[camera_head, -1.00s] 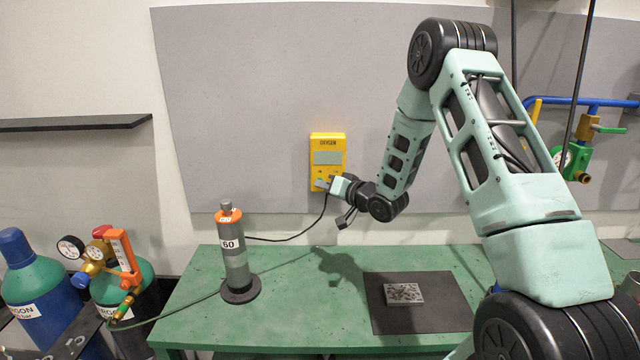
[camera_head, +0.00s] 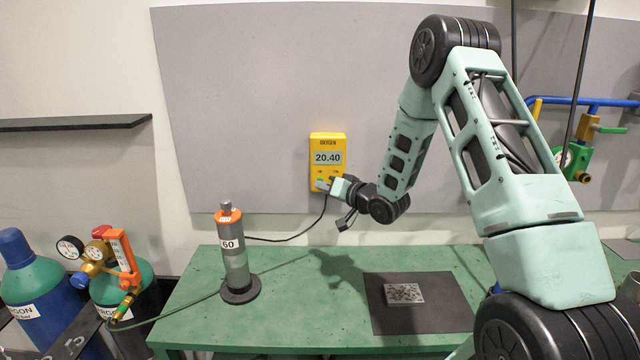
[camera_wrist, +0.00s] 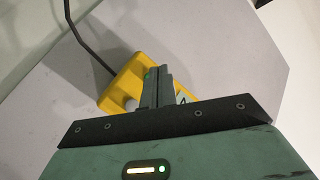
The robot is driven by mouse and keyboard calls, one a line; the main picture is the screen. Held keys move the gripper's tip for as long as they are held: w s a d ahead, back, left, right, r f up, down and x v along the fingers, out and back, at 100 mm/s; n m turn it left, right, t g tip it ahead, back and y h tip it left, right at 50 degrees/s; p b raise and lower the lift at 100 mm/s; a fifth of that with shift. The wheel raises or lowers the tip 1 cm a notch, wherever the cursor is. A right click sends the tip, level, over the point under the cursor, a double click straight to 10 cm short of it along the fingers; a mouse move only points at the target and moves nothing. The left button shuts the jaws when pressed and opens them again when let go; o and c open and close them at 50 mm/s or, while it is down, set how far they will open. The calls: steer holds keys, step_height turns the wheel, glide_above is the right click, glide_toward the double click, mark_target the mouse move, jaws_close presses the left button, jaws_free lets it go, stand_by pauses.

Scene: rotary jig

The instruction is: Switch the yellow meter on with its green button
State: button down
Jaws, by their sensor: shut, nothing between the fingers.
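The yellow meter (camera_head: 328,141) hangs on the grey wall panel, labelled OXYGEN. Its display (camera_head: 328,158) is lit and reads 20.40. My gripper (camera_head: 320,184) is shut and empty, with its fingertips at the lower left of the meter's face. In the wrist view, the yellow meter (camera_wrist: 122,84) lies beyond the fingers of my gripper (camera_wrist: 153,72), which hide part of its face. A small part of the green button (camera_wrist: 148,76) shows beside the fingertips. I cannot tell whether the fingertips still touch it.
A grey cylinder with an orange collar, marked 60 (camera_head: 236,262), stands on the green table (camera_head: 300,315). A black cable joins it to the meter. A dark mat (camera_head: 440,315) with a speckled plate (camera_head: 403,294) lies to the right. Gas bottles (camera_head: 45,300) stand at left.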

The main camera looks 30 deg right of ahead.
steer(key=s+a+b, duration=0.1)
steer(key=s+a, duration=0.2)
steer(key=s, duration=0.2)
steer(key=shift+a, duration=0.2)
stand_by(0.3)
stand_by(0.4)
steer(key=s+a+f+n+g+b, duration=0.1)
steer(key=s+a+n+g+b, duration=0.25)
steer(key=a, duration=0.75)
steer(key=s+a+f+n+g, duration=0.25)
steer(key=s+a+g, duration=0.3)
steer(key=a, duration=0.45)
steer(key=s+a+n+g+h+b, duration=0.1)
steer(key=s+a+n+g, duration=0.2)
steer(key=s, duration=1)
steer(key=s+a+r+n+g+h+b, duration=0.1)
steer(key=s+a+n+g, duration=0.3)
steer(key=s, duration=1)
steer(key=shift+h+b, duration=0.3)
steer(key=shift+b, duration=0.05)
steer(key=shift+r, duration=0.1)
